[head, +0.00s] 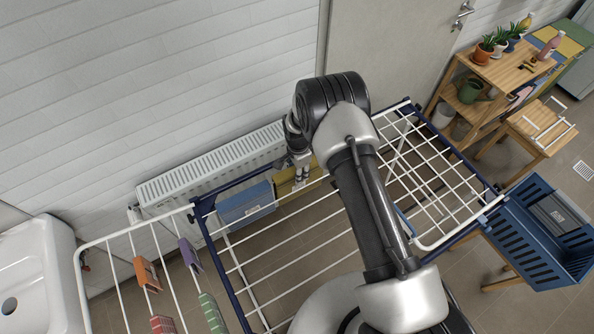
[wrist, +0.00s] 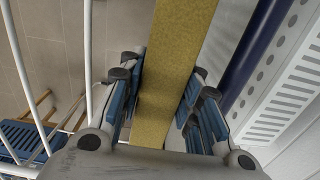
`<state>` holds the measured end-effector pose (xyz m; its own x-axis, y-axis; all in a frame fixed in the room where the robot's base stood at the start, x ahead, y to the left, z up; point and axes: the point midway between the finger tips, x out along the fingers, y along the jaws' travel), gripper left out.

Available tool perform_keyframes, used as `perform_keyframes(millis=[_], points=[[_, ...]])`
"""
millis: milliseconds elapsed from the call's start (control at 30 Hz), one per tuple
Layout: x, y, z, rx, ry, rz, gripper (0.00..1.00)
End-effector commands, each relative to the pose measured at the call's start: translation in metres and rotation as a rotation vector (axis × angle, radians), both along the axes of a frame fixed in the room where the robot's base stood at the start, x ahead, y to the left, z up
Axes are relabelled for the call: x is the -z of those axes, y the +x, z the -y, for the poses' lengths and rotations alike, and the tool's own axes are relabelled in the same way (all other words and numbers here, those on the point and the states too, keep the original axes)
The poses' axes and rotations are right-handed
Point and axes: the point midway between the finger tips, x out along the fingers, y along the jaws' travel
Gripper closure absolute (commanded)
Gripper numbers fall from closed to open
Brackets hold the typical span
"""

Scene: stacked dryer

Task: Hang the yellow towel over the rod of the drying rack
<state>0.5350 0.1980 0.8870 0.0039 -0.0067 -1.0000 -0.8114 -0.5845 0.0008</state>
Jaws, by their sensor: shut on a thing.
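The yellow towel (wrist: 180,45) runs as a long flat strip between the fingers of my gripper (wrist: 165,78) in the wrist view. My gripper is shut on it. In the head view my gripper (head: 301,172) is at the back edge of the drying rack (head: 262,262), near the wall, and the yellow towel (head: 284,187) shows on both sides of the fingers. My arm hides part of the rack. I cannot tell whether the towel touches a rod.
A blue cloth-like piece (head: 246,203) hangs just left of the towel. Orange, purple and green cloths (head: 212,314) hang on the left wing. A white radiator (head: 210,170) runs behind the rack. A blue crate (head: 535,225) stands right; a sink (head: 35,275) is far left.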

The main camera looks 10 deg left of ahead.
Motion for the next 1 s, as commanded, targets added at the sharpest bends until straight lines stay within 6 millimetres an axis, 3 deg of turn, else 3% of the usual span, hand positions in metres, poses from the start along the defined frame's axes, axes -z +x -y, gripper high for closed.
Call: perform_keyframes(millis=[133,167,467,833,1000], points=[[-0.001,0.001,0.0,0.0,0.001,0.001,1.0],[-0.001,0.001,0.0,0.0,0.001,0.002,0.67],[0.0,0.0,0.0,0.0,0.001,0.001,0.47],[-0.002,0.0,0.0,0.0,0.0,0.0,0.45],[-0.025,0.001,-0.001,0.0,0.001,0.003,0.45]])
